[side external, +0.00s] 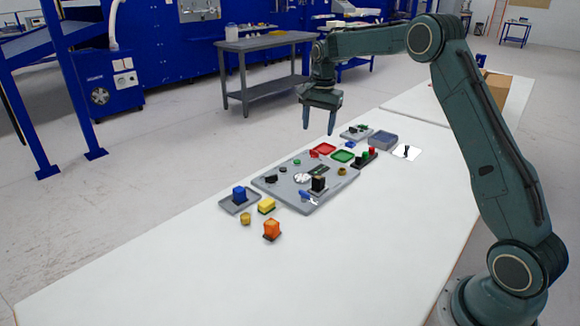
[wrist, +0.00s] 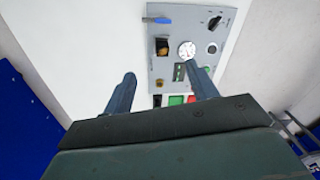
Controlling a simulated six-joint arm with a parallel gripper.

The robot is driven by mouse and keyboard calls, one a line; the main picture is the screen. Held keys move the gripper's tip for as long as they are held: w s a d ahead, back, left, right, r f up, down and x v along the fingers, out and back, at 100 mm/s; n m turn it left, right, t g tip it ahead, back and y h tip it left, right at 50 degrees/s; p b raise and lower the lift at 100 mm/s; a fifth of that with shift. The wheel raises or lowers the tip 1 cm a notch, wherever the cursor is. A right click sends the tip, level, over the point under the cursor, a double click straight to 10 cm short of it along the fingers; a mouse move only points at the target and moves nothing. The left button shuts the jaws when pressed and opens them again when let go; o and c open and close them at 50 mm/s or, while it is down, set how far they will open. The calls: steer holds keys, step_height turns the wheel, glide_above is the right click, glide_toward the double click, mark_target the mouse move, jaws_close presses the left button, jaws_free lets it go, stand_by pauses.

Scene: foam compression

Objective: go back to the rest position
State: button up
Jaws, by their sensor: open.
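My gripper (side external: 318,126) hangs in the air above the far part of the white table, fingers pointing down. The two fingers are apart with nothing between them in the side view. In the wrist view my gripper (wrist: 158,74) shows its two fingers spread over the grey panel (wrist: 170,12), and they touch nothing that I can see. The grey panel (side external: 268,183) lies flat on the table, well below the fingers. It carries a round white gauge (wrist: 187,50), a black knob (wrist: 215,22) and a blue handle (wrist: 158,20).
A blue block (side external: 239,195) sits in a small grey tray. A yellow block (side external: 267,205), a brass cylinder (side external: 245,218) and an orange block (side external: 271,229) stand near it. The table's near part is clear.

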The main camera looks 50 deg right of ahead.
steer(key=s+a+r+n+t, duration=0.2)
steer(key=s+a+r+n, duration=0.5)
steer(key=s+a+r, duration=0.75)
steer(key=s+a+f+n+t, duration=0.1)
steer(key=s+n, duration=0.1)
steer(key=s, duration=0.5)
steer(key=s+a+f+n, duration=0.2)
steer(key=s+n, duration=0.1)
steer(key=s, duration=0.4)
steer(key=s+a+f+n+t, duration=0.1)
steer(key=s+a+f+n, duration=0.1)
steer(key=s, duration=0.5)
steer(key=shift+s+f+n+t, duration=0.2)
steer(key=shift+s+n+t, duration=0.1)
steer(key=shift+s+n, duration=0.15)
steer(key=shift+o, duration=0.4)
steer(key=shift+w+r, duration=0.1)
steer(key=shift+w, duration=0.05)
